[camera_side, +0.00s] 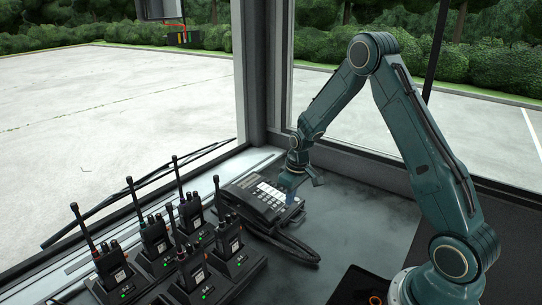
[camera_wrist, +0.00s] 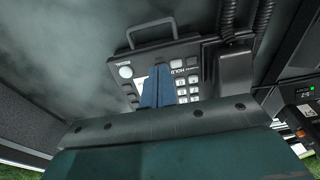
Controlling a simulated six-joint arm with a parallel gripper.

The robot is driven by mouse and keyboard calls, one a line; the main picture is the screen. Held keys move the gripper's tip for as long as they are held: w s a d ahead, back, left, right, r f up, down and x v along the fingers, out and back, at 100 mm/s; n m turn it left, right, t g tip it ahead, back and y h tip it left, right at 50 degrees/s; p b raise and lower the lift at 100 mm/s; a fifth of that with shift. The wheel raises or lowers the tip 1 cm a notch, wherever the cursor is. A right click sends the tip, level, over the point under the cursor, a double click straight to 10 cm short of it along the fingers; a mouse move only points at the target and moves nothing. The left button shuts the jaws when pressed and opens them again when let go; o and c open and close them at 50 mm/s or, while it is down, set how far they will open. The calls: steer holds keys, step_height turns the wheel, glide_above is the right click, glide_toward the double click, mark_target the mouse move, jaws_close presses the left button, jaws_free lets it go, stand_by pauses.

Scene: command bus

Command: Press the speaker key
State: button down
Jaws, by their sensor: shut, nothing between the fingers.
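A black desk telephone (camera_side: 252,202) with white keys lies on the dashboard in the side view. Its key panel (camera_wrist: 150,57) fills the upper middle of the wrist view, with a handle-like bar at its far edge. A round white button (camera_wrist: 126,71) sits near the panel's left corner, beside small lettering I cannot read. The word HOLD shows right of the fingers. I cannot tell which key is the speaker key. My gripper (camera_side: 291,200) is shut and empty, pointing down at the phone's right part. Its blue fingers (camera_wrist: 158,76) cover some keys; contact is unclear.
Several handheld radios (camera_side: 154,238) with antennas stand in chargers left of and in front of the phone. A coiled cord (camera_side: 290,243) lies by the phone's near side. A dark box with an orange ring (camera_side: 372,300) is at the bottom. The grey dashboard right of the phone is clear.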

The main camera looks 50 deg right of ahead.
steer(key=shift+s+r, duration=0.15)
steer(key=shift+r, duration=0.9)
steer(key=shift+s+r, duration=0.15)
steer(key=shift+r, duration=0.9)
steer(key=r, duration=0.1)
step_height(320, 180, up, 10)
steer(key=t, duration=0.1)
glide_above(291, 211)
steer(key=s+a, duration=0.4)
steer(key=a, duration=0.1)
steer(key=s+a+r+t, duration=0.1)
steer(key=s+a+r, duration=0.4)
steer(key=s+r, duration=0.15)
steer(key=s+a+r+t, duration=0.1)
steer(key=s+a+r, duration=0.1)
steer(key=s, duration=0.5)
steer(key=s+a+r+t, duration=0.1)
steer(key=s+a, duration=0.3)
steer(key=s, duration=0.4)
steer(key=shift+r, duration=0.9)
